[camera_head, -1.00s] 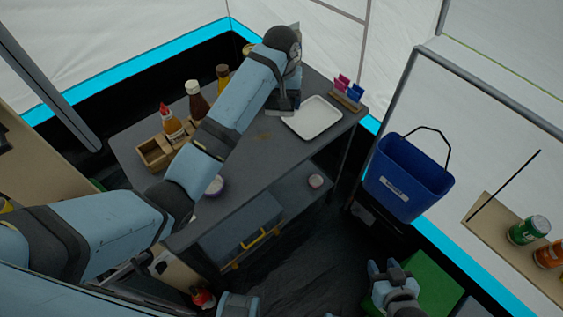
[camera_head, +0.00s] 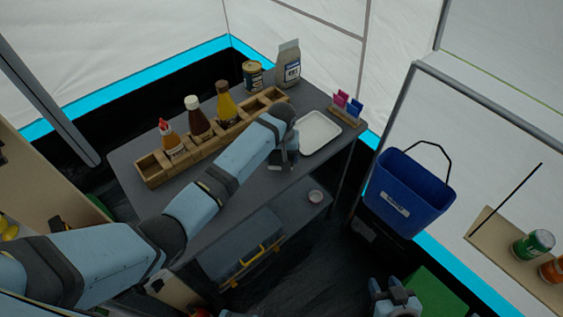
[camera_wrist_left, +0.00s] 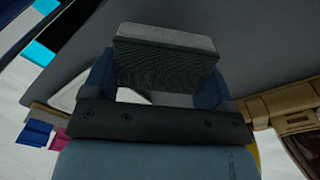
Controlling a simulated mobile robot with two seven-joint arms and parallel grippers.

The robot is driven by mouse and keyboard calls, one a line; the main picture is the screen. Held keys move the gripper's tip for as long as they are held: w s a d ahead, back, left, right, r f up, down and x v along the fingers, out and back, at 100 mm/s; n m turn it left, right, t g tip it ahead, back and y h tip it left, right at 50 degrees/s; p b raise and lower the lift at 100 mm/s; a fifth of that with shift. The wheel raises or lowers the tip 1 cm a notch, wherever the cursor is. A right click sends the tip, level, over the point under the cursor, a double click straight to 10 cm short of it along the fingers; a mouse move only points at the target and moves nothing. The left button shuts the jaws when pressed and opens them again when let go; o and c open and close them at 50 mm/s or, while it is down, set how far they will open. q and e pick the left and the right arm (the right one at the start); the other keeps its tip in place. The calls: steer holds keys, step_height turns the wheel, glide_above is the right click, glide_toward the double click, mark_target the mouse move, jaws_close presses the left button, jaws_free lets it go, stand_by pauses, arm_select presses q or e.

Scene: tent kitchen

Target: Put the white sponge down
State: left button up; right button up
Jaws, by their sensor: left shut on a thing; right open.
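My left gripper (camera_head: 285,158) is above the grey tabletop, just left of the white tray (camera_head: 338,145). In the left wrist view, its two blue fingers (camera_wrist_left: 155,85) are shut on a block with a pale top and a dark, shaded, textured face. I take it to be the white sponge (camera_wrist_left: 165,62). The sponge is not distinguishable in the head view, where the gripper hides it. Whether it touches the table cannot be told. My right gripper (camera_head: 394,297) is open and empty, low at the bottom right.
The grey table (camera_head: 128,156) bears a wooden rack (camera_head: 152,170) with several bottles, a can (camera_head: 253,76), a paper bag (camera_head: 287,64) and a holder with pink and blue packets (camera_head: 347,105). A toolbox (camera_head: 240,246) is below. A blue bucket (camera_head: 407,190) hangs at right.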

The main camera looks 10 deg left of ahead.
mark_target(281, 156)
arm_select(q)
step_height(281, 156, down, 3)
steer(key=shift+r, duration=0.1)
steer(key=shift+f, duration=0.25)
steer(key=shift+f, duration=0.15)
steer(key=o, duration=0.8)
steer(key=shift+r, duration=0.2)
step_height(281, 156, up, 12)
